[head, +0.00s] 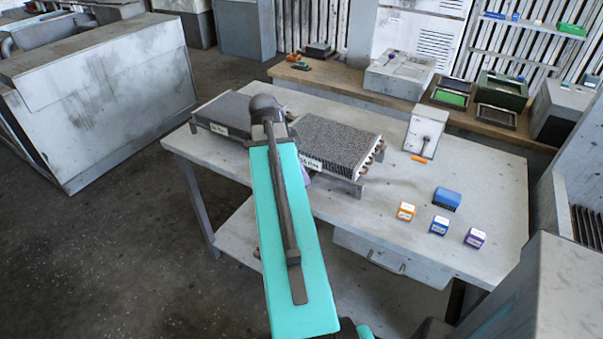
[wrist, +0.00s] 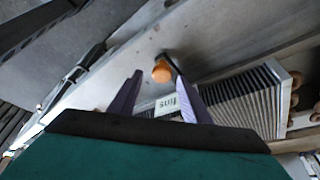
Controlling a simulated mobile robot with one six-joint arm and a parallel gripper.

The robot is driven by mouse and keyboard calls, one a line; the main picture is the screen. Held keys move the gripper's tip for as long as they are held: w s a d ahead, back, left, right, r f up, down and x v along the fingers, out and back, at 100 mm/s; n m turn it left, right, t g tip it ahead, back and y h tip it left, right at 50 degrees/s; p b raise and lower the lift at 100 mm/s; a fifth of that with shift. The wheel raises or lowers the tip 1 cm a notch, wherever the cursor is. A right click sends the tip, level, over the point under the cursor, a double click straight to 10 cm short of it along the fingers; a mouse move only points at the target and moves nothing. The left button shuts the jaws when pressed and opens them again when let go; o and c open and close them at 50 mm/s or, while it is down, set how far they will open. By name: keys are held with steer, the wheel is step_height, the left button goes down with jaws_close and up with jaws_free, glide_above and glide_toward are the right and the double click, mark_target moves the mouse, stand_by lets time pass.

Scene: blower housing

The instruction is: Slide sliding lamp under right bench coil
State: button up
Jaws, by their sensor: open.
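The right bench coil (head: 335,140) is a finned block raised on feet on the bench, with a white label on its front and copper bends at its right end. It also shows in the wrist view (wrist: 245,100). A round orange knob on a dark piece (wrist: 162,72), possibly the sliding lamp, lies beyond and between my fingertips, close to the coil's labelled side. I cannot tell if a finger touches it. My gripper (wrist: 159,78) is open, its two purple fingers apart. In the head view my arm hides most of the gripper and this knob.
A left coil (head: 222,114) stands on the bench (head: 400,205), partly behind my arm. Blue, orange and purple small boxes (head: 440,224) and a grey switch box (head: 425,132) stand to the right. The bench between the right coil and these boxes is mostly clear.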

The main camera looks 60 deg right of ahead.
steer(key=b+v, duration=0.2)
steer(key=v, duration=1)
steer(key=shift+a, duration=0.15)
steer(key=shift+r, duration=0.15)
steer(key=shift+w+a, duration=0.1)
stand_by(0.3)
steer(key=w+a+f+n+g, duration=0.1)
steer(key=w+a+f+n, duration=0.1)
steer(key=a+f, duration=0.65)
steer(key=w+a+f+n+g+y, duration=0.1)
steer(key=w+a+f+n, duration=0.15)
steer(key=a+f, duration=0.65)
steer(key=w+a+f+n+g, duration=0.1)
steer(key=a+f+n, duration=0.25)
steer(key=f, duration=0.95)
steer(key=s+a+f+n, duration=0.5)
steer(key=a+f+n, duration=0.1)
steer(key=f, duration=0.3)
steer(key=s+a+f+n+y, duration=0.1)
steer(key=s+a+f+n, duration=0.4)
steer(key=a+f, duration=0.3)
steer(key=s+a+f+n+y, duration=0.1)
steer(key=s+a+f+n, duration=0.5)
steer(key=f, duration=0.5)
steer(key=shift+a+f+n, duration=0.25)
steer(key=shift+a+n, duration=0.55)
steer(key=shift+a, duration=0.05)
